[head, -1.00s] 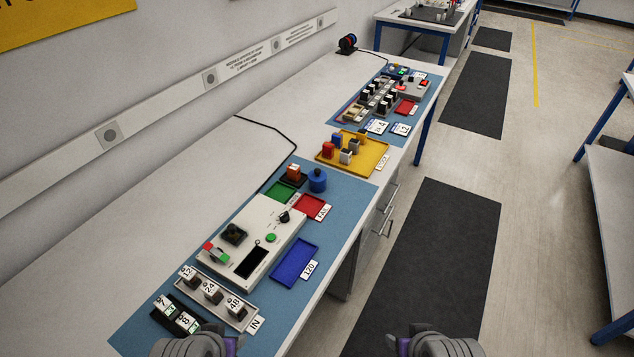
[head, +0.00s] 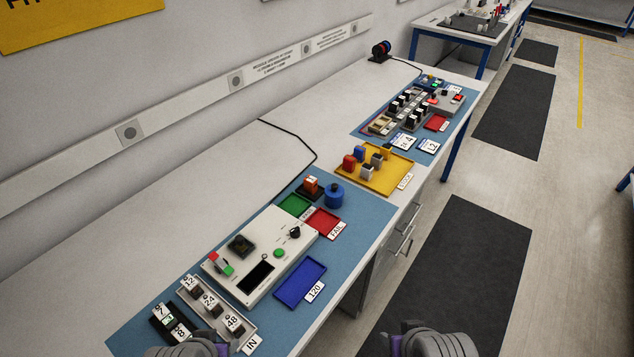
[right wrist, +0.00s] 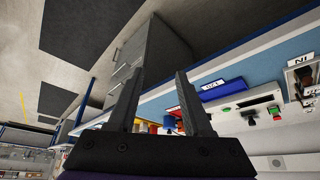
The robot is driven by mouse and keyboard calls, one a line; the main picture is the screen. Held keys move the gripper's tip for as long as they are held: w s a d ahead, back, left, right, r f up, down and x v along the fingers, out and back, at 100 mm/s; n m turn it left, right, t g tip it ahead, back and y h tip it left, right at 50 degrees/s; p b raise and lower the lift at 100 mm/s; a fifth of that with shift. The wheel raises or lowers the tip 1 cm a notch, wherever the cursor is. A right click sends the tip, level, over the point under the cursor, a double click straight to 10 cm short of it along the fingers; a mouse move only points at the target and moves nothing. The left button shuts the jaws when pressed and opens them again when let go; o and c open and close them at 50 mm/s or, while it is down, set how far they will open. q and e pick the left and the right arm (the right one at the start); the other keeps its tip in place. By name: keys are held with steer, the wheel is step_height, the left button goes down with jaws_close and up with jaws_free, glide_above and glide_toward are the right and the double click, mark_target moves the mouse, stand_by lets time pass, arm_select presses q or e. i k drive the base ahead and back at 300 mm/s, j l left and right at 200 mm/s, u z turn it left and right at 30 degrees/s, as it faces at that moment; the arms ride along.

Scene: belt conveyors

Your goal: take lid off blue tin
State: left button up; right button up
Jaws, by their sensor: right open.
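The blue tin (head: 334,196) stands upright on the blue mat, just behind the red tray, with a small knob on its lid. It shows small in the right wrist view (right wrist: 170,123), beyond the fingers. My left gripper (head: 222,349) is at the bottom edge of the head view, by the near end of the mat; its fingers are mostly cut off. My right gripper (head: 394,343) is low at the bottom, over the floor beside the bench. In the right wrist view its two dark fingers (right wrist: 160,95) are spread apart with nothing between them. Both grippers are far from the tin.
A white control box (head: 262,258) lies in front of the tin. Green (head: 294,206), red (head: 322,222) and blue (head: 300,282) trays sit beside it. A yellow tray (head: 395,182) with blocks stands behind.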

mark_target(334, 192)
steer(key=i+l+u, duration=0.2)
steer(key=u, duration=0.2)
steer(key=i+l+u, duration=0.15)
steer(key=l+u, duration=0.2)
steer(key=i+l+u, duration=0.15)
steer(key=l+u, duration=0.65)
steer(key=i+l, duration=0.05)
steer(key=l, duration=0.05)
